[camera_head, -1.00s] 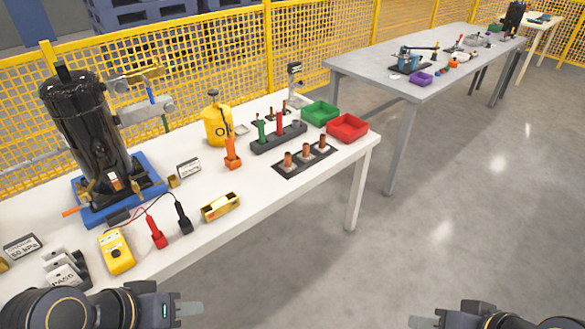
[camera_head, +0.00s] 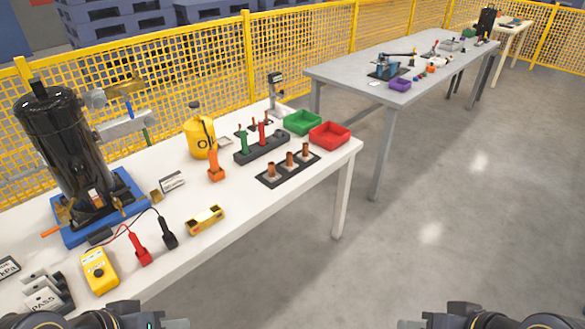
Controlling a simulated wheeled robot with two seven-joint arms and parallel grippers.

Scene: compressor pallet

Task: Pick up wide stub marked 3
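Three wider upright stubs, a left one (camera_head: 271,169), a middle one (camera_head: 290,159) and a right one (camera_head: 305,150), are in the front holder (camera_head: 268,179). The numbers on the stubs are too small to read, so I cannot tell which is marked 3. My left gripper (camera_head: 172,323) and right gripper (camera_head: 412,323) are at the bottom edge, mostly cut off, well away from the stubs. Neither appears to touch anything.
A green bin (camera_head: 302,122) and a red bin (camera_head: 330,134) stand behind the stubs. A dark rack (camera_head: 262,149), orange tool (camera_head: 215,165) and yellow bottle (camera_head: 200,137) are nearby. A black compressor (camera_head: 62,145) is left. A grey table (camera_head: 340,75) stands beyond; the right floor is clear.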

